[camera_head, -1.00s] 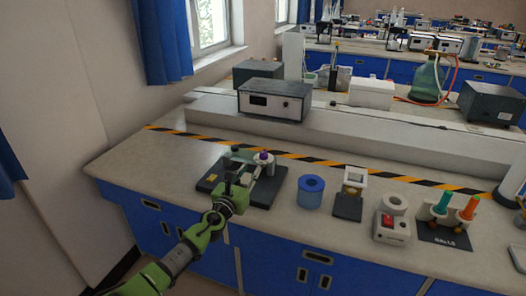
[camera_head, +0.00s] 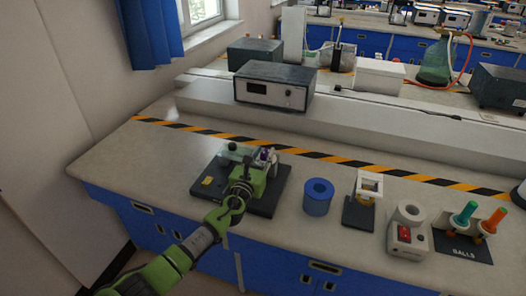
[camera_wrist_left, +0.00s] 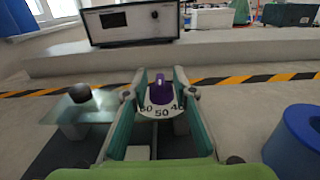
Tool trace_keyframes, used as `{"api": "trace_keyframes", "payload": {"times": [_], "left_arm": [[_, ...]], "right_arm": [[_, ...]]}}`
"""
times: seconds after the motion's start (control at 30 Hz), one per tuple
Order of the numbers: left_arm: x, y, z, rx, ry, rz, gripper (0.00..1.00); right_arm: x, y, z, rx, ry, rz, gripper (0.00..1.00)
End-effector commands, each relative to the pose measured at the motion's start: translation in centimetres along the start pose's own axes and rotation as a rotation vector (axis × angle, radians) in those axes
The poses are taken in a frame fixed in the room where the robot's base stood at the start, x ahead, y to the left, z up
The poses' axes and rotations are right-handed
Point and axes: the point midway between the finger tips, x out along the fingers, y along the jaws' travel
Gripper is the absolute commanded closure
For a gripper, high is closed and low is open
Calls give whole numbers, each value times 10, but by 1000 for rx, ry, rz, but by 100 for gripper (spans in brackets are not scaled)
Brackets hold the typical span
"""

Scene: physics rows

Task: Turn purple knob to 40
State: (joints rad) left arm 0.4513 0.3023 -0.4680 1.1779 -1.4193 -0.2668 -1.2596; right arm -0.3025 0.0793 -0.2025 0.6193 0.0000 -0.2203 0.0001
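The purple knob (camera_wrist_left: 160,91) stands on a white dial (camera_wrist_left: 162,111) with numbers, of which 50 faces the left wrist camera and a 40 seems to show at its right. In the head view the purple knob (camera_head: 264,154) is small and partly hidden by my left gripper (camera_head: 259,168). In the left wrist view the two fingers of my left gripper (camera_wrist_left: 160,95) are spread, one on each side of the dial and knob. A gap shows between the fingers and the knob. The dial device sits on a dark base plate (camera_head: 208,184). My right gripper is not in view.
A glass-topped stand with a black knob (camera_wrist_left: 80,93) is left of the dial. A grey instrument box (camera_head: 274,86) is behind.

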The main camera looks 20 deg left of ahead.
Motion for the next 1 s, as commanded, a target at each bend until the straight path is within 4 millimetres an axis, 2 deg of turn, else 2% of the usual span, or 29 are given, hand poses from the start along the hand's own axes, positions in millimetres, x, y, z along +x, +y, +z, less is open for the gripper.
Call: {"api": "trace_keyframes", "payload": {"times": [0.1,0.13,0.2,0.23,0.67,0.87,1.0], "left_arm": [[0,0,0,0,0,0,75],[0,0,0,0,0,0,80],[0,0,0,0,0,0,98],[0,0,0,0,0,0,100],[0,-2,1,-3,1,45,100],[0,-5,0,-5,2,159,100],[1,-7,-1,-6,2,274,100]], "right_arm": [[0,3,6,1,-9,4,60],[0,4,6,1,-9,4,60],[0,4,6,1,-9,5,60],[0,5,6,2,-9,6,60],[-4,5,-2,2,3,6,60],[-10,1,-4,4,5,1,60],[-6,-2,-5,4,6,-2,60]]}}
